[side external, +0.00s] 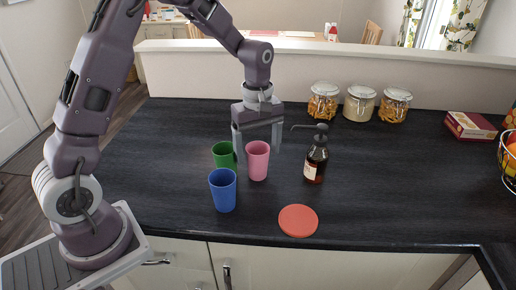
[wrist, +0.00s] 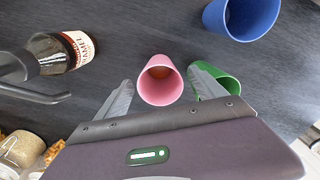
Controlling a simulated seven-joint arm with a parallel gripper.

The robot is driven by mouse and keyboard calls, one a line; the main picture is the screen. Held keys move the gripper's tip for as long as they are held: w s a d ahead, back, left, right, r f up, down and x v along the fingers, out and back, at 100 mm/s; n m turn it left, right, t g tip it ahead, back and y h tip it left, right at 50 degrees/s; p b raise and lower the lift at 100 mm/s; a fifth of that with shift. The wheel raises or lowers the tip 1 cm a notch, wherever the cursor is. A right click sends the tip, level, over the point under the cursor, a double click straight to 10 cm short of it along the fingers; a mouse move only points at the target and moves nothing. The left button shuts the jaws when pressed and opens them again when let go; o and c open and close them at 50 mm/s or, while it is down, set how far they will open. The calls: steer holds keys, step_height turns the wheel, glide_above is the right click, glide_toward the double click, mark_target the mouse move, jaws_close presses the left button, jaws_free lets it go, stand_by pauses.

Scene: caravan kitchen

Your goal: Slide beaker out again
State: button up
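A pink beaker (side external: 257,163) stands upright on the dark worktop, between a green beaker (side external: 223,153) behind left and a blue beaker (side external: 223,192) in front left. My gripper (side external: 257,150) is open, pointing down at the pink beaker. In the wrist view the pink beaker (wrist: 160,84) lies between the spread fingertips, with a gap to the left finger. The right finger overlaps the green beaker (wrist: 222,84); I cannot tell whether they touch. The blue beaker (wrist: 241,18) is apart at the upper right of that view. The pink beaker's inner bottom looks orange-red.
A brown pump bottle (side external: 316,163) stands right of the pink beaker. A flat red disc (side external: 298,220) lies near the front edge. Several lidded jars (side external: 360,104) and a red box (side external: 470,126) stand at the back. The worktop right of the bottle is clear.

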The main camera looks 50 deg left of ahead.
step_height(320, 180, up, 7)
stand_by(0.6)
steer(key=s+d+r+m+t, duration=0.2)
steer(key=s+r+m, duration=0.3)
steer(key=s, duration=0.3)
steer(key=s+d+r+m+t, duration=0.2)
steer(key=s+r+m, duration=0.25)
steer(key=s, duration=0.35)
steer(key=s+d+m+t, duration=0.1)
steer(key=s+m, duration=0.4)
steer(key=s, duration=0.3)
steer(key=shift+s+d+f+t, duration=0.15)
steer(key=shift+s+f+t, duration=0.15)
steer(key=shift+f, duration=0.05)
